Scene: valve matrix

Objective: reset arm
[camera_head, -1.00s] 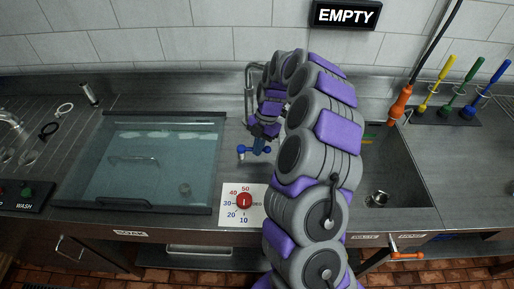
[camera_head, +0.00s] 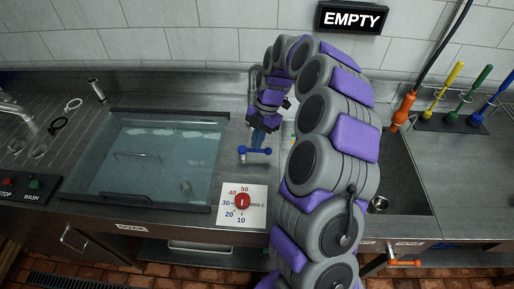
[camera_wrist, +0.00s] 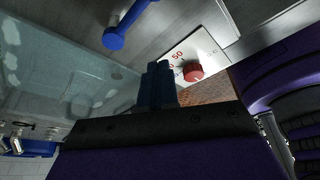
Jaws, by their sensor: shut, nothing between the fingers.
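My purple and grey arm rises from the bottom of the head view and bends over at the top. My gripper (camera_head: 258,138) hangs down at its end, just above the blue valve handle (camera_head: 255,151) on the counter. In the wrist view the dark blue fingers (camera_wrist: 157,82) are together with nothing between them. The blue handle (camera_wrist: 114,40) shows beyond them, with a visible space between. The head view cannot settle how close the fingertips are to the handle.
A water-filled sink (camera_head: 150,165) lies to the left. A dial plate with a red knob (camera_head: 242,201) is in front of the handle. An orange fitting (camera_head: 403,108) and several coloured brushes stand right. An EMPTY sign (camera_head: 352,18) hangs on the wall. An orange handle (camera_head: 404,263) is low at front right.

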